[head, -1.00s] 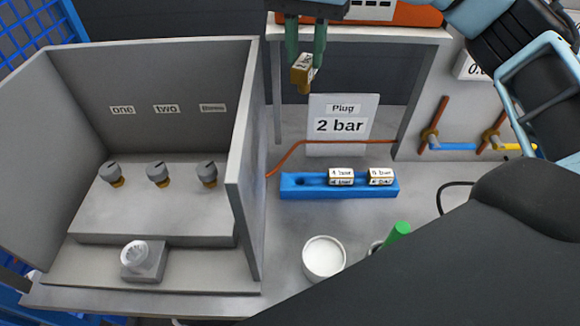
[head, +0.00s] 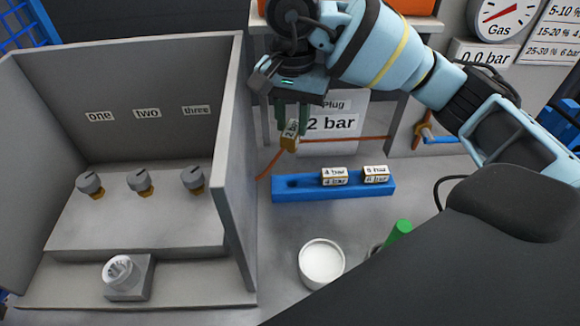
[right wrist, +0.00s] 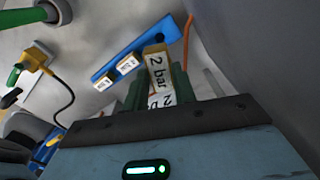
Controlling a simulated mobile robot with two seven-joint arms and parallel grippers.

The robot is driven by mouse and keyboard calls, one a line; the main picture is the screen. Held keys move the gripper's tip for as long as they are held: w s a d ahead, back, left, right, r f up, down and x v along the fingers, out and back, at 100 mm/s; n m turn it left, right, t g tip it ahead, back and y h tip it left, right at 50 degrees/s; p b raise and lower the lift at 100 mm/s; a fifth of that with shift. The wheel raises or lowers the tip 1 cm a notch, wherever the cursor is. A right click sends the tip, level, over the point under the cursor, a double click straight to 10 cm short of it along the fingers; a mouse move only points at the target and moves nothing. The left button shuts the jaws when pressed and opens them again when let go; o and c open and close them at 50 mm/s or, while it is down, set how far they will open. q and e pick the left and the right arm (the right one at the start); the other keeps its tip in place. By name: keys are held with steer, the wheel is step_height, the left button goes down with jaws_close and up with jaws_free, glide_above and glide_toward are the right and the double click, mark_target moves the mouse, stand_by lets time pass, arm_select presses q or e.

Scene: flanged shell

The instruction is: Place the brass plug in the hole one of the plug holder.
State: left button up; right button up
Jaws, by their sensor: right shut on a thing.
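A brass plug with a white "2 bar" label (head: 290,137) is in my right gripper (head: 291,124), which is shut on it. It hangs above and behind the left end of the blue plug holder (head: 332,191), apart from it. The plug also shows between the green fingers in the right wrist view (right wrist: 160,72). The holder's left hole (head: 293,183) is empty. A "4 bar" plug (head: 334,176) and a "6 bar" plug (head: 375,174) sit in its other places. My left gripper is not in view.
A grey walled box (head: 232,165) with several knobs, labelled one, two and three, stands left of the holder. A white cup (head: 321,262) and a green cylinder (head: 401,234) are in front. A "Plug 2 bar" sign (head: 345,118) stands behind, with an orange cable (head: 270,168).

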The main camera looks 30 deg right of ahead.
step_height(320, 180, down, 13)
steer(key=shift+r, duration=0.1)
stand_by(0.6)
steer(key=o, duration=1)
step_height(320, 180, up, 12)
stand_by(0.6)
